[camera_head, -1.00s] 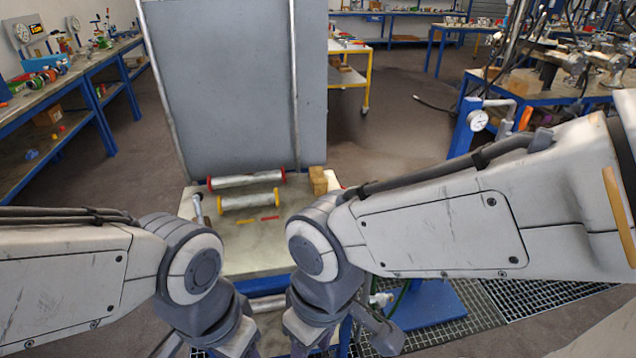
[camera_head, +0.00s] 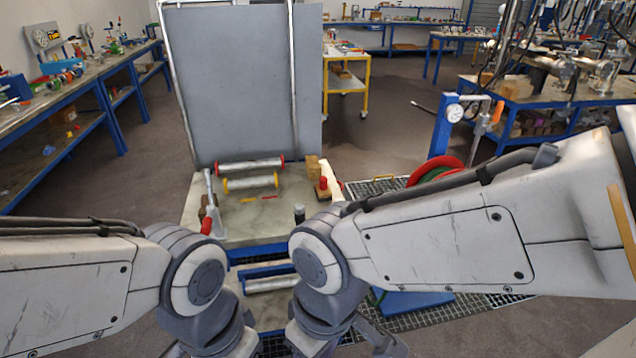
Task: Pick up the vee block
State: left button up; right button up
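I cannot pick out a vee block for certain. A small brown block (camera_head: 313,166) stands at the back right of the worktable (camera_head: 262,222), beside a red-topped piece (camera_head: 323,184). Another small brownish piece stands at the table's left edge, by a grey upright with a red handle (camera_head: 206,226). My two arms reach in from the left and right, and their wrists bend down in front of the table. Both grippers' fingertips lie below the bottom edge of the view, so I cannot see what is between them.
A tall grey panel (camera_head: 245,85) stands behind the table. Two rollers with red (camera_head: 250,165) and yellow (camera_head: 250,182) ends lie before it. A dark-topped cylinder (camera_head: 299,213) stands at the right. A red and green reel (camera_head: 436,171) lies beyond my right arm. The tabletop's middle is mostly clear.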

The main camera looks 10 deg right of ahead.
aim_at(314, 169)
jog(key=k, duration=0.65)
jog(key=z, duration=0.9)
jog(key=i, duration=1.55)
jog(key=u, duration=0.95)
jog(key=i, duration=1.1)
jog(key=u, duration=0.35)
